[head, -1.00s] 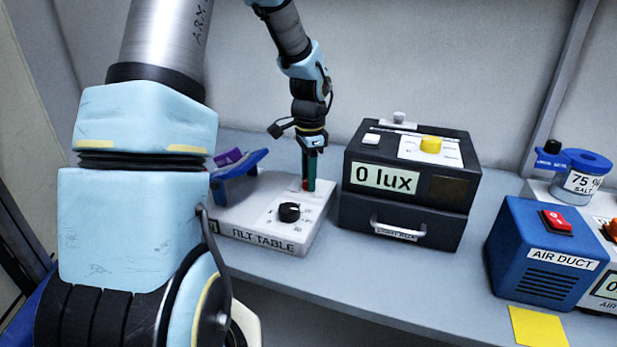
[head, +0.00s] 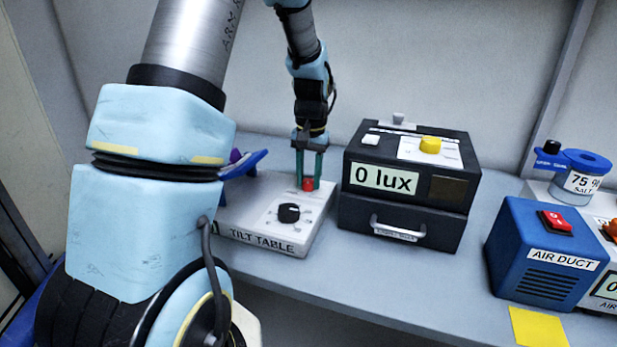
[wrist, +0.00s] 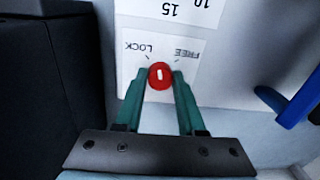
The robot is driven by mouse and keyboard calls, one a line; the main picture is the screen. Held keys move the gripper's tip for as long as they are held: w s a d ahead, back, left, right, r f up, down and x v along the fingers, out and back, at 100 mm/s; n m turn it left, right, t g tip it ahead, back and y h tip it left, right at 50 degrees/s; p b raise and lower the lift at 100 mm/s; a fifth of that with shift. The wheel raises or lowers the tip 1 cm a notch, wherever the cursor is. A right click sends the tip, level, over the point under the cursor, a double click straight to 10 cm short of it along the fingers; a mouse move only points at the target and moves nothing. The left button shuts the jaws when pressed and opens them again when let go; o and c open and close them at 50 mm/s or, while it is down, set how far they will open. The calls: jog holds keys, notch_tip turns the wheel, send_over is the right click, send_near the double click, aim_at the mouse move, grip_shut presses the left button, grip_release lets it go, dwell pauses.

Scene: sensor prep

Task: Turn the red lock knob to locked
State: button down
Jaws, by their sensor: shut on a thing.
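The red lock knob (head: 308,184) stands on the white tilt table box (head: 256,210), behind its black dial. In the wrist view the red knob (wrist: 160,76) carries a white mark, which points nearly straight up in the picture, between the printed words LOCK at left and FREE at right. My gripper (head: 308,182) points down over the box. Its two green fingers, also in the wrist view (wrist: 161,82), are shut on the knob, one on each side.
The black dial (head: 289,212) sits in front of the knob. A blue tilting plate (head: 245,163) is at left. The black lux box (head: 405,213) stands close at right. A blue air duct box (head: 540,255) and a yellow sheet (head: 538,326) are farther right.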

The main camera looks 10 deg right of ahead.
aim_at(311, 181)
jog(key=n+p, duration=0.1)
jog(key=n, duration=0.4)
jog(key=shift+n, duration=0.4)
dwell(0.4)
jog(key=c, duration=0.5)
grip_release()
jog(key=shift+r, duration=0.1)
notch_tip(311, 181, up, 11)
jog(key=b, duration=0.1)
jog(key=shift+d+f+b, duration=0.2)
jog(key=shift+d+b, duration=0.05)
jog(key=shift+b, duration=0.15)
